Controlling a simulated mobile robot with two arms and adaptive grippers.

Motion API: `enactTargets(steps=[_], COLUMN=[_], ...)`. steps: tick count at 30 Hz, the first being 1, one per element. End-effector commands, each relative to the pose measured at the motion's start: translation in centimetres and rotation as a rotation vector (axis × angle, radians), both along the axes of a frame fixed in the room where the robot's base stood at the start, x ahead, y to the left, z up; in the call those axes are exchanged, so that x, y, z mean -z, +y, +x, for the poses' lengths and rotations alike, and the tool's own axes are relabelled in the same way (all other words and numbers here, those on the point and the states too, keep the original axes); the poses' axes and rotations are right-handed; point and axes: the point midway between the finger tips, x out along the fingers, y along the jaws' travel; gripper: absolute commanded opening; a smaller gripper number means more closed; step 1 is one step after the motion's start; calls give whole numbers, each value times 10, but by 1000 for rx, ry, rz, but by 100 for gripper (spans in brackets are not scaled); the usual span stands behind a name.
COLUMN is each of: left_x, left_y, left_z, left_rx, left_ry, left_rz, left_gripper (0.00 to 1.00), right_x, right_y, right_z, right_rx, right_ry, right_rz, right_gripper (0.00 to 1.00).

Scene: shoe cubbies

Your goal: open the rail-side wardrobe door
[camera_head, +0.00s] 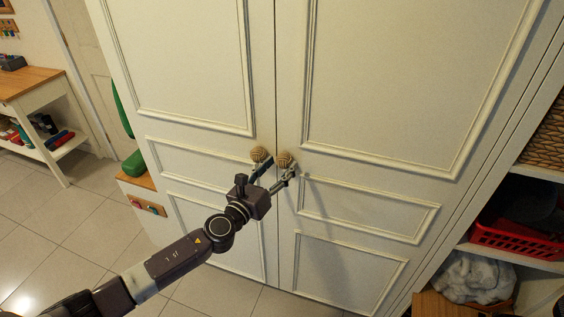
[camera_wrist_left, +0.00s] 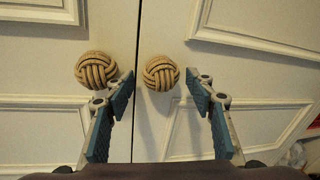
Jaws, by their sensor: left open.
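The white wardrobe has two panelled doors, both shut: a left door (camera_head: 200,130) and a right door (camera_head: 370,165). Each has a round woven rope knob beside the centre seam: the left knob (camera_head: 260,154) and the right knob (camera_head: 285,159). I cannot tell from the frames which door is the rail-side one. My left gripper (camera_head: 277,172) is open at the knobs. In the left wrist view the right knob (camera_wrist_left: 160,72) lies between its two fingers, just beyond the tips. The left knob (camera_wrist_left: 96,69) is outside, by the left finger. My right gripper is not in view.
At the right, open cubbies hold a red basket (camera_head: 515,239), a wicker basket (camera_head: 545,130) and a grey cloth bundle (camera_head: 475,278). A wood-topped bench (camera_head: 28,84) stands at far left. Tiled floor (camera_head: 60,225) is clear at lower left.

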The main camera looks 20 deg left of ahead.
Motion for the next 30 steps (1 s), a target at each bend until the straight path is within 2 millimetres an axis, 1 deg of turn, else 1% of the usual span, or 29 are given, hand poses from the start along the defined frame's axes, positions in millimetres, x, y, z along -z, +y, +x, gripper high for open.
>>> enactTargets(steps=[1, 5, 14, 27, 30], left_x=[-1, 0, 1, 0, 0], left_y=[-1, -4, -4, -4, -4], left_z=[6, 13, 14, 14, 14], left_rx=[0, 2, 2, 2, 2], left_ry=[-1, 1, 2, 1, 1], left_rz=[-1, -2, -1, -1, -1], left_gripper=[50, 50, 49, 1, 0], right_x=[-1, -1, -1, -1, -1], right_y=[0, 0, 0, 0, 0], right_z=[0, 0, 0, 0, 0], right_rx=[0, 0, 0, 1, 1], right_ry=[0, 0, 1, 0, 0], right_rz=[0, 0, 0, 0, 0], right_gripper=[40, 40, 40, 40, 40])
